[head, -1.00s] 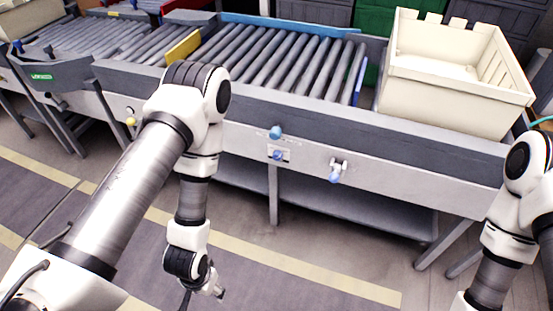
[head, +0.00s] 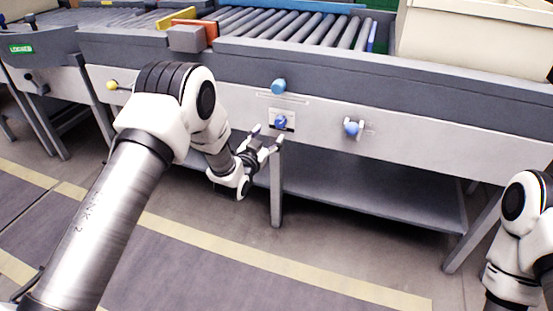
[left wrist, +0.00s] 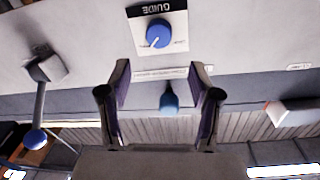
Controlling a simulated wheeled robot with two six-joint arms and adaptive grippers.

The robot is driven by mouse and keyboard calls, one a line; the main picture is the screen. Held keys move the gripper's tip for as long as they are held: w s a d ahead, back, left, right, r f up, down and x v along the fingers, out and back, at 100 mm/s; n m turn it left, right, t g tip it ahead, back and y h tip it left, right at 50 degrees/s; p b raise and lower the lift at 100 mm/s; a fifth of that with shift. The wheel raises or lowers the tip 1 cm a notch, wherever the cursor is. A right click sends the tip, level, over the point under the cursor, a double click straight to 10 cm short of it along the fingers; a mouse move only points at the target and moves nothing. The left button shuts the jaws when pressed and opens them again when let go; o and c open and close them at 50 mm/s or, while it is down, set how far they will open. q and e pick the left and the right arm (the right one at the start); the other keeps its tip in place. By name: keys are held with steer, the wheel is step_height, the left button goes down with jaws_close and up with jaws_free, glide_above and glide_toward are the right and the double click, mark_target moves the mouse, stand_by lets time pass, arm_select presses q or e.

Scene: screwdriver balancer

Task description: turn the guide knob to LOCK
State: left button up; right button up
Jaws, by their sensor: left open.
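The guide knob (head: 280,122) is a round blue knob on a small white plate on the conveyor's pale front panel. In the left wrist view, which is upside down, the knob (left wrist: 158,34) sits beside a black "GUIDE" label (left wrist: 157,10). Its white pointer line aims to the picture's lower left; no LOCK mark is readable. My left gripper (head: 266,136) is open and empty, just in front of and slightly left of the knob in the head view. In the wrist view its fingers (left wrist: 160,75) are apart, with the knob beyond their tips. My right gripper is out of frame.
Another blue knob (head: 278,86) is above the guide knob, and a lever with a blue ball (head: 352,128) is to its right. A yellow knob (head: 112,85) is farther left. A cream crate (head: 470,35) stands on the conveyor. Floor in front is clear.

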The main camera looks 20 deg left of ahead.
mark_target(279, 124)
arm_select(q)
steer(key=w+b, duration=0.1)
steer(key=w, duration=0.1)
steer(key=w+f, duration=0.1)
steer(key=w, duration=0.1)
steer(key=w+b, duration=0.1)
steer(key=w, duration=0.2)
steer(key=shift+d+f+b, duration=0.2)
steer(key=shift+d+b, duration=0.15)
steer(key=shift+w+r, duration=0.1)
steer(key=shift+w, duration=0.45)
steer(key=c, duration=1.1)
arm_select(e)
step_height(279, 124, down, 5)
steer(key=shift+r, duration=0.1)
